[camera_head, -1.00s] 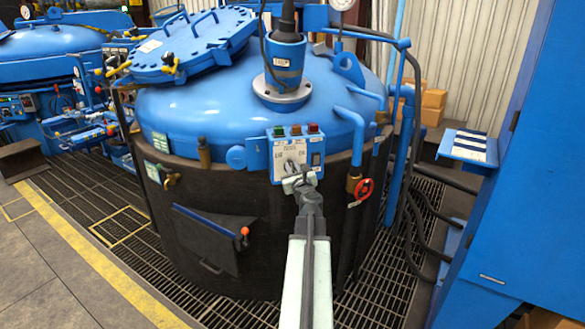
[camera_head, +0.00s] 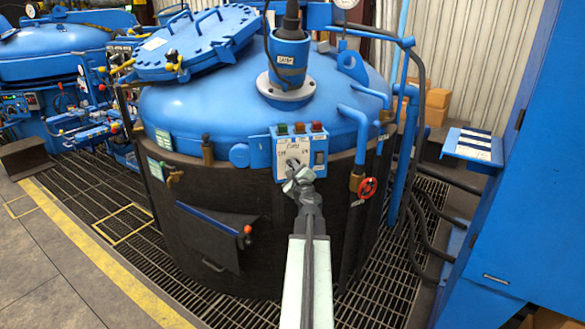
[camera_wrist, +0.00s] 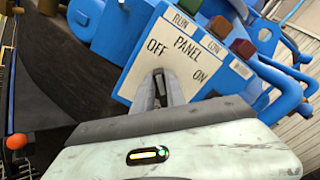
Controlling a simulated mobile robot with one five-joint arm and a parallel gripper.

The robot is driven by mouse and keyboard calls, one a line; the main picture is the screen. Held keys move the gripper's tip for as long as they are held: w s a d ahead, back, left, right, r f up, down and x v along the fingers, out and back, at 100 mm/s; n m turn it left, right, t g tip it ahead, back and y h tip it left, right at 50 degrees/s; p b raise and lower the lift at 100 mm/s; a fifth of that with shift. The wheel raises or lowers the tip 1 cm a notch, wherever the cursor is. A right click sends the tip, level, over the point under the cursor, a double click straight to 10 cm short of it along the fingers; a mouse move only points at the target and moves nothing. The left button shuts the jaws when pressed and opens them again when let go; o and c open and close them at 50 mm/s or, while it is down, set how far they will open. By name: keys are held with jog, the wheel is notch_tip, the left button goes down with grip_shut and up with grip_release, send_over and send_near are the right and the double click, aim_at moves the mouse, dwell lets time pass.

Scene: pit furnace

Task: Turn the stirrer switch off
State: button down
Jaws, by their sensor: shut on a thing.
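The control panel (camera_head: 299,152) is a blue box with a pale label plate on the front of the furnace vessel. In the wrist view the plate (camera_wrist: 137,70) reads PANEL, with OFF at left and ON at right. The stirrer switch (camera_wrist: 158,85) is a small dark knob below these words, mostly hidden between my fingers. Its visible part points up the picture, towards OFF. My gripper (camera_head: 297,180) is shut on it; its two fingers also show in the wrist view (camera_wrist: 160,94). The gripper sits rolled, so the panel looks tilted there.
Green, orange and red caps (camera_head: 299,128) top the panel. A red valve wheel (camera_head: 367,188) on a pipe stands close to its right. A red-knobbed lever (camera_head: 248,229) is lower left. A blue cabinet (camera_head: 520,170) fills the right side.

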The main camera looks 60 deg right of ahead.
dwell(0.4)
jog(key=c, duration=1.4)
grip_release()
jog(key=shift+o, duration=0.2)
